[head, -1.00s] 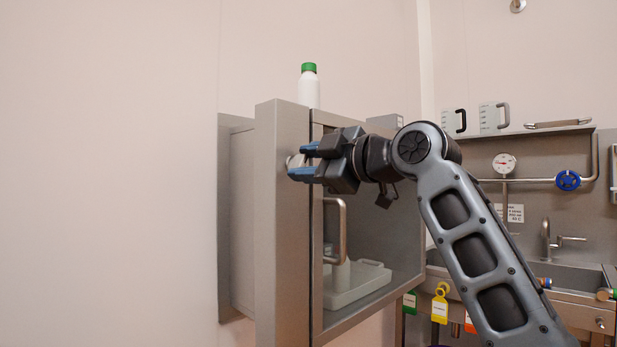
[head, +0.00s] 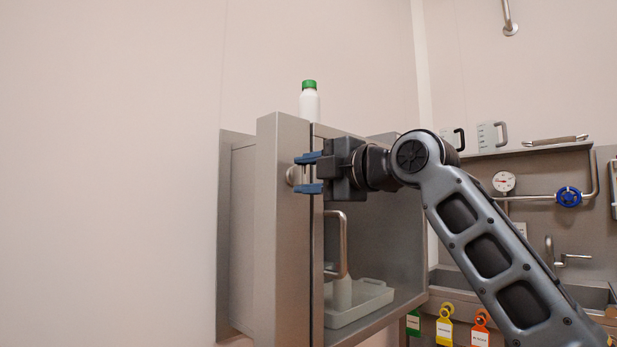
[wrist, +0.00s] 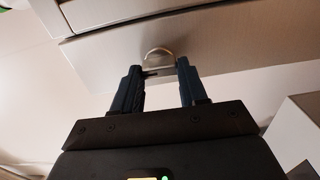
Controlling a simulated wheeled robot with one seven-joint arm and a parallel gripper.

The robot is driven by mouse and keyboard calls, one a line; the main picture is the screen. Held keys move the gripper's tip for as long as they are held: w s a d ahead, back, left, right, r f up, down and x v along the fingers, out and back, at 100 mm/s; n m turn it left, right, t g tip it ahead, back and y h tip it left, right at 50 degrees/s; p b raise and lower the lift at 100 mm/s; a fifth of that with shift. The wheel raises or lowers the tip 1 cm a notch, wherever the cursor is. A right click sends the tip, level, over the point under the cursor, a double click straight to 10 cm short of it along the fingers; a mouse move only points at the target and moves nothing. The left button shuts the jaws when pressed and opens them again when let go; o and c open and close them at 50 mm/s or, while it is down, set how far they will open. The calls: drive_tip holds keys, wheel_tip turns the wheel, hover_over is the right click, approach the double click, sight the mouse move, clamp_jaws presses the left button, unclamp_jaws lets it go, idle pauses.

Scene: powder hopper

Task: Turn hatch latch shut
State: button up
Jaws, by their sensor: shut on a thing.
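The hatch is a steel box on the wall with a glazed door (head: 375,235) and a steel front frame (head: 283,290). Its latch (head: 291,176) is a small rounded metal piece on the frame, mostly hidden by my fingers. In the wrist view the latch (wrist: 157,57) shows as a rounded metal end with a flat bar between the fingertips. My gripper (head: 308,174) is shut on the latch, with one blue finger above and one below it. It also shows in the wrist view (wrist: 158,77).
A vertical door handle (head: 343,245) is below my gripper. A tray (head: 362,302) is behind the glass. A white bottle with a green cap (head: 309,100) stands on top of the hatch. A sink bench with a gauge (head: 503,181) and a blue valve (head: 568,196) is at right.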

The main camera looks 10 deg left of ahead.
drive_tip(key=shift+f, duration=0.15)
drive_tip(key=o, duration=1.1)
drive_tip(key=shift+c, duration=0.2)
drive_tip(key=shift+d, duration=0.1)
drive_tip(key=v, duration=0.7)
drive_tip(key=shift+s+d+b, duration=0.25)
drive_tip(key=shift+b, duration=0.05)
